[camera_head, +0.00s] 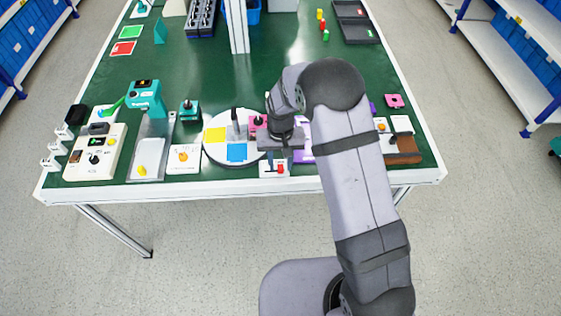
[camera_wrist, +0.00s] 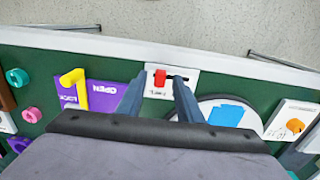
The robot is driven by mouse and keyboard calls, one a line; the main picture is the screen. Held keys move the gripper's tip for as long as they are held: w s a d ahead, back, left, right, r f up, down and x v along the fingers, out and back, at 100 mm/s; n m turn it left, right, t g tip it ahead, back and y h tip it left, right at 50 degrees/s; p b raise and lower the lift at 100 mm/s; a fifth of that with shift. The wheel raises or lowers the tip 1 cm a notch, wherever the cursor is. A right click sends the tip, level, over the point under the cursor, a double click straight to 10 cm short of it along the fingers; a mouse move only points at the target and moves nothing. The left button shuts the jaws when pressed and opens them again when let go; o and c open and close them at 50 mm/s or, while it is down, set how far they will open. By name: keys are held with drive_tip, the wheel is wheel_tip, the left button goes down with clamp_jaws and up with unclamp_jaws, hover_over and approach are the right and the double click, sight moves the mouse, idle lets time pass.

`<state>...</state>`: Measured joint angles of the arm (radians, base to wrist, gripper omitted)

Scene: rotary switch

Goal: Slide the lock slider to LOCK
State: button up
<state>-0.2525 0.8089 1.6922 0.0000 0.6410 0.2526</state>
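A small white plate (camera_wrist: 153,93) with a red slider knob (camera_wrist: 160,77) and a dark slot lies near the table's front edge. The knob is at the slot's left end in the wrist view; in the head view the red knob (camera_head: 280,169) is toward the plate's right. The plate's lettering is too small to read. My gripper (camera_wrist: 158,90) is open and empty, its two fingers apart on either side of the knob in the picture. Contact and height cannot be told. A purple panel (camera_wrist: 100,101) marked LOCK and OPEN carries a yellow L-shaped handle (camera_wrist: 75,82), nearer LOCK.
A white disc (camera_head: 214,152) with coloured patches stands beside the red-knob plate. A white plate with an orange knob (camera_head: 183,156) is farther left. Pink and teal knobs (camera_wrist: 17,78) lie beyond the purple panel. The table's white front edge (camera_wrist: 120,45) is close.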

drive_tip(key=shift+f, duration=0.2)
clamp_jaws()
drive_tip(key=shift+a, duration=2.25)
unclamp_jaws()
drive_tip(key=shift+a, duration=0.1)
